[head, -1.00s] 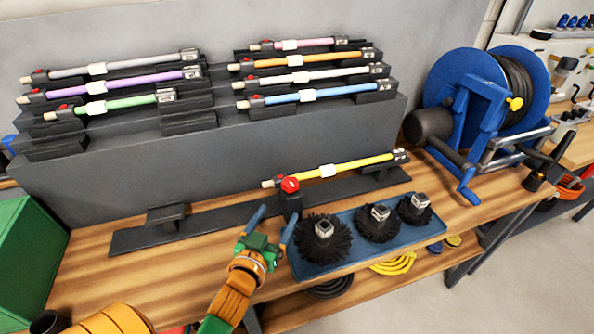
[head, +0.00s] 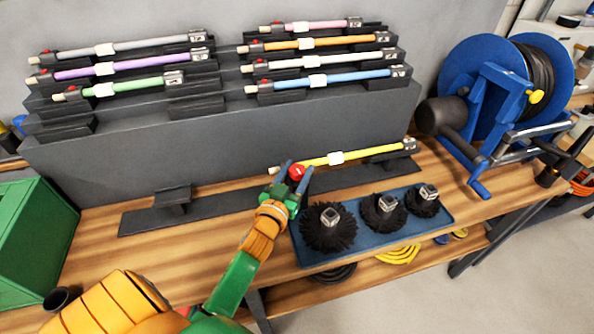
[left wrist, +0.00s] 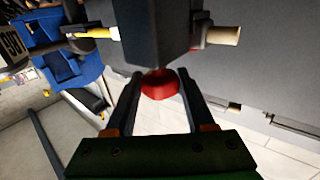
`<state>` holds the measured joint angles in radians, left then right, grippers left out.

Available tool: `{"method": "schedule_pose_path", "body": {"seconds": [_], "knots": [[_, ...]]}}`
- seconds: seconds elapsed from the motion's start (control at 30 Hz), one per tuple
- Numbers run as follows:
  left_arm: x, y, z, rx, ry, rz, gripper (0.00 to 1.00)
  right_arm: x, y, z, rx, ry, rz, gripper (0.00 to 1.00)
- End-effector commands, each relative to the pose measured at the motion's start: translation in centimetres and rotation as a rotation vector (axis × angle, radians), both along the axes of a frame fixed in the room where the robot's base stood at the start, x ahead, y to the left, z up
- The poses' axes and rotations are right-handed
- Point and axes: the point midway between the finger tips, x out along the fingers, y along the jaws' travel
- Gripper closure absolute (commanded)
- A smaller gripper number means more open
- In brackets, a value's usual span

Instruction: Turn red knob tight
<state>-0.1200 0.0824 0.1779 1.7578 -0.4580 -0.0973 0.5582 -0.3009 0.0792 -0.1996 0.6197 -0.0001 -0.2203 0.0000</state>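The red knob (head: 296,172) sits on a dark clamp block that holds the near end of a yellow rod (head: 360,154) on the low black rail (head: 235,200). My left gripper (head: 293,170) is at the knob, with one blue-grey finger on each side of it. In the left wrist view the red knob (left wrist: 159,84) lies between the two fingertips, under the dark block (left wrist: 157,35). The fingers look apart, with small gaps beside the knob; firm contact does not show. My right gripper is not in view.
A blue tray (head: 304,252) with three black brushes stands right of my left arm. A stepped grey rack (head: 300,125) with several coloured rods is behind. A blue reel (head: 455,70) stands at the right, a green box (head: 40,235) at the left.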

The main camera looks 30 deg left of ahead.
Motion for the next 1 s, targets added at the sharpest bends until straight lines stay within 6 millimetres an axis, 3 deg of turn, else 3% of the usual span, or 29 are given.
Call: {"method": "schedule_pose_path", "body": {"seconds": [0.03,0.17,0.2,0.43,0.8,0.83,0.93,1.0], "knots": [[0.0,0.0,0.0,0.000,0.000,0.000,0.62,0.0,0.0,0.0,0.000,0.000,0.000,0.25],[0.0,0.0,0.0,0.000,0.000,0.000,0.97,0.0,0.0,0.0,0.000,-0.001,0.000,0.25],[0.0,0.0,0.0,0.000,0.000,0.000,1.00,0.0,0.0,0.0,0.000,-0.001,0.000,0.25],[0.0,0.0,0.3,0.005,0.004,-0.107,1.00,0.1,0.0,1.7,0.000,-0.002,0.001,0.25],[0.0,0.0,0.0,0.000,0.000,-0.148,1.00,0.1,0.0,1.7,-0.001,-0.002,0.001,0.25],[0.0,0.0,0.0,0.000,0.000,-0.148,0.43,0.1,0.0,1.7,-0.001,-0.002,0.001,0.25],[0.0,0.0,0.0,0.000,0.000,-0.148,0.19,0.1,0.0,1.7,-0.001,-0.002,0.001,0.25],[0.0,0.0,0.0,0.000,0.000,-0.147,0.19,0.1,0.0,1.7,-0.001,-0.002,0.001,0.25]]}}
